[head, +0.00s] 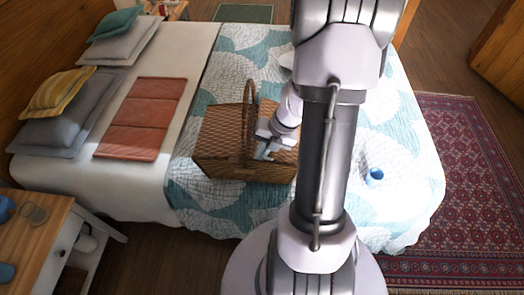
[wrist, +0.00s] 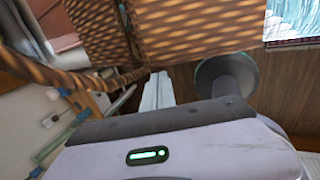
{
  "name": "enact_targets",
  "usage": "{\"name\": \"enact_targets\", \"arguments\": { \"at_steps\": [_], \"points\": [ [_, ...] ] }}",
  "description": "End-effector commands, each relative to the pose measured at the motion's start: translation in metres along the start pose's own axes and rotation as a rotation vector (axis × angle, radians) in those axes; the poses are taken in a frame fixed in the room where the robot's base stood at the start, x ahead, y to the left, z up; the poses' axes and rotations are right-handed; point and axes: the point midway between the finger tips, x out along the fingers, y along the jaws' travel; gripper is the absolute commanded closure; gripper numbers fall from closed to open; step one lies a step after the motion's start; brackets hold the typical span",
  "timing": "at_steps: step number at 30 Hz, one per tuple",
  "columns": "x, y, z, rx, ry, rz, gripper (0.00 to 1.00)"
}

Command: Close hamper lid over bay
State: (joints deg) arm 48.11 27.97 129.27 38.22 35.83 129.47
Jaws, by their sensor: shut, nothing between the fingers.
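The brown wicker hamper (head: 222,170) stands on the patterned part of the bed, with a tall arched handle (head: 247,110) across its middle. The woven top left of the handle (head: 222,130) looks flat and down. My gripper (head: 264,152) is shut and empty, close to the hamper's top just right of the handle. My wrist and arm hide much of the hamper's right side, so I cannot tell how the lid there stands. In the wrist view, woven wicker (wrist: 200,25) fills the top, close beyond my gripper (wrist: 157,88); contact is unclear.
A folded terracotta blanket (head: 142,118) lies left of the hamper, with pillows (head: 55,110) farther left. A small blue cup (head: 375,176) is on the bed at the right. A wooden nightstand (head: 35,245) stands at the lower left. A red rug (head: 470,180) covers floor at the right.

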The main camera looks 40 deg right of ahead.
Motion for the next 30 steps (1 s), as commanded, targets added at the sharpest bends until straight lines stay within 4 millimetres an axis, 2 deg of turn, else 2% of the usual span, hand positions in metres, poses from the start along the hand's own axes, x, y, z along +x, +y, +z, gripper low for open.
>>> {"name": "enact_targets", "arguments": {
  "at_steps": [6, 18, 20, 22, 30],
  "points": [
    [0.031, 0.004, -0.001, 0.001, 0.003, 0.001, 1.0],
    [0.033, 0.004, -0.002, 0.001, 0.005, -0.001, 1.0],
    [0.025, 0.005, -0.002, 0.0, 0.005, -0.001, 1.0],
    [0.009, 0.009, -0.001, -0.002, 0.005, 0.0, 1.0],
    [-0.071, 0.022, 0.003, -0.01, -0.004, 0.003, 1.0]
  ]
}}
